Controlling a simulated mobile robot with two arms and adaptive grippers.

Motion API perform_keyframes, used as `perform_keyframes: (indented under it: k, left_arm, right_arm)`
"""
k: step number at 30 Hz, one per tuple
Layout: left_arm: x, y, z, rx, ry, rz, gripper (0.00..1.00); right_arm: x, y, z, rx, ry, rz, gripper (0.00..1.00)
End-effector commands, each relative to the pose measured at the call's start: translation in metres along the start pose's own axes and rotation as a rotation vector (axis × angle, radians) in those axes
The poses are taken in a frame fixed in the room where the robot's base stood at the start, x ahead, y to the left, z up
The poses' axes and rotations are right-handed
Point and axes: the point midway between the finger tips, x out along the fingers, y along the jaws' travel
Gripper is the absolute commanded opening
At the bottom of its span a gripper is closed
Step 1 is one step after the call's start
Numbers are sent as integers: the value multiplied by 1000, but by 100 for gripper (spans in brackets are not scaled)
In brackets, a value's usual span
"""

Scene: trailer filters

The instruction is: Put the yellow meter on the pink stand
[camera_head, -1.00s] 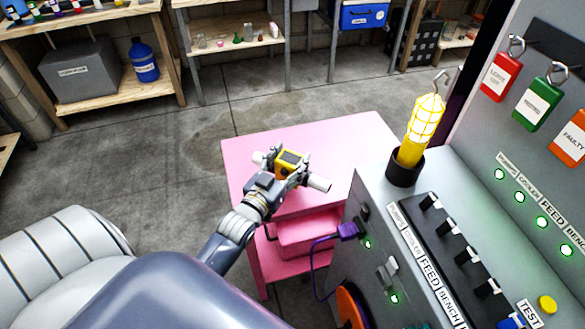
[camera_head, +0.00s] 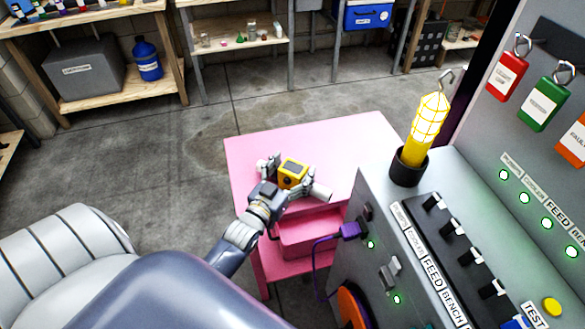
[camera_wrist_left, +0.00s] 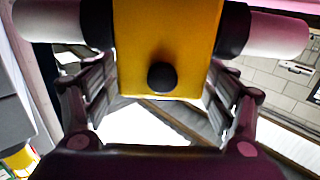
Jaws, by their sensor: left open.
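The yellow meter (camera_head: 292,173) with a dark screen is over the top of the pink stand (camera_head: 345,140), near its front middle, and looks to be resting on it. My left gripper (camera_head: 293,181) is open, with one finger on each side of the meter. In the left wrist view the meter (camera_wrist_left: 165,40) fills the top middle between the spread fingers, with a round black knob on the face towards me. Any contact between fingers and meter is hard to tell. My right gripper does not show.
A grey control panel (camera_head: 375,230) with switches stands right of the pink stand. A yellow caged lamp (camera_head: 428,125) stands in a black holder on it. A purple plug and cable (camera_head: 340,234) hang at its side. The stand's back and right top is clear.

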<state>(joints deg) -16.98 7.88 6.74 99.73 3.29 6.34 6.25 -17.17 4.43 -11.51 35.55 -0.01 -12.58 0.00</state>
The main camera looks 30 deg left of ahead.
Motion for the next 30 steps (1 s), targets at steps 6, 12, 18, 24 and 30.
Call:
perform_keyframes:
  k: [6,12,18,24,30]
  left_arm:
    - [-1,0,-4,0,0,0,78]
    - [-30,0,-1,0,-4,0,78]
    - [-71,0,-1,0,-4,0,78]
    - [-103,0,-2,0,-2,0,78]
    - [-118,0,-3,0,1,0,78]
  right_arm:
    - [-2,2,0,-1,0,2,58]
    - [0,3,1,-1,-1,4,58]
    - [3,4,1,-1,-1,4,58]
    - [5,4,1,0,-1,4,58]
    - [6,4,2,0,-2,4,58]
